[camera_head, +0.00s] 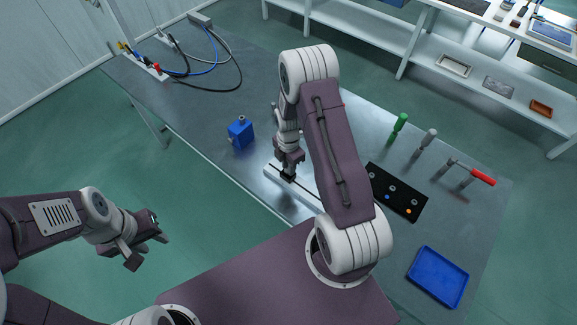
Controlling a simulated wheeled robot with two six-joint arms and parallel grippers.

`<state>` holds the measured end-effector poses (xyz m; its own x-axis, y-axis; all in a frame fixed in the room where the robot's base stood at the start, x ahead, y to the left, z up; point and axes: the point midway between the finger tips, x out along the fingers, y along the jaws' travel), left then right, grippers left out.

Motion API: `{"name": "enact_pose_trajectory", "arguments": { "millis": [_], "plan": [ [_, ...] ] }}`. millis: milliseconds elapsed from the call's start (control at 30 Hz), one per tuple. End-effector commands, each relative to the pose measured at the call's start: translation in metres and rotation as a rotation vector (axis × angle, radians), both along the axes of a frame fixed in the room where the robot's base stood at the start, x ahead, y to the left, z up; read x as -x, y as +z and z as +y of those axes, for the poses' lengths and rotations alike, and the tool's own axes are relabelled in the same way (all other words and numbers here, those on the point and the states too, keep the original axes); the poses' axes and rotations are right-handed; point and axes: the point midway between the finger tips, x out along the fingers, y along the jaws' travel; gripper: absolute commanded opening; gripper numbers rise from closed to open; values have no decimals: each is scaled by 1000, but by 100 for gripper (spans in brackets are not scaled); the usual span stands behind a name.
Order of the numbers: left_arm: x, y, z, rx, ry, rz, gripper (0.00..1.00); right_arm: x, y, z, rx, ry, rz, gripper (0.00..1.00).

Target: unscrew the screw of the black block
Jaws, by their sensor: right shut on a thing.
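The small black block (288,175) sits on the left end of a white rail (274,172) near the table's front edge. Its screw is hidden by my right gripper. My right gripper (287,166) points down at the black block from above and is shut at its top, where the screw is. My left gripper (146,248) is off the table at the lower left, open and empty, away from the block.
A blue block (240,134) with a knob on top stands left of the rail. A black panel (402,199), upright tools, red-handled tool (481,176) and blue tray (437,277) are to the right. Cables (205,72) lie at the far left.

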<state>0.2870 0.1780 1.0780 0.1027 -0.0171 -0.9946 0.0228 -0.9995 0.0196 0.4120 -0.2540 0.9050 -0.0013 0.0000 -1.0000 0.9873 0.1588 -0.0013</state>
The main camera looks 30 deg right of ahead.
Motion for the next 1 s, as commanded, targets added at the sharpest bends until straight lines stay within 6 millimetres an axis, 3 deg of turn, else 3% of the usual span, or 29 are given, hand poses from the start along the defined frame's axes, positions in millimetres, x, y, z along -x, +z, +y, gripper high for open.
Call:
{"name": "enact_pose_trajectory", "arguments": {
  "millis": [433, 1000],
  "plan": [
    [0, -2, 0, 0, 0, 0, 36, -3, 1, 0, 2, 230, -6, 0],
    [0, -3, 0, 0, 0, 0, 36, -3, 2, 0, 2, 270, -6, 0]
  ]
}}
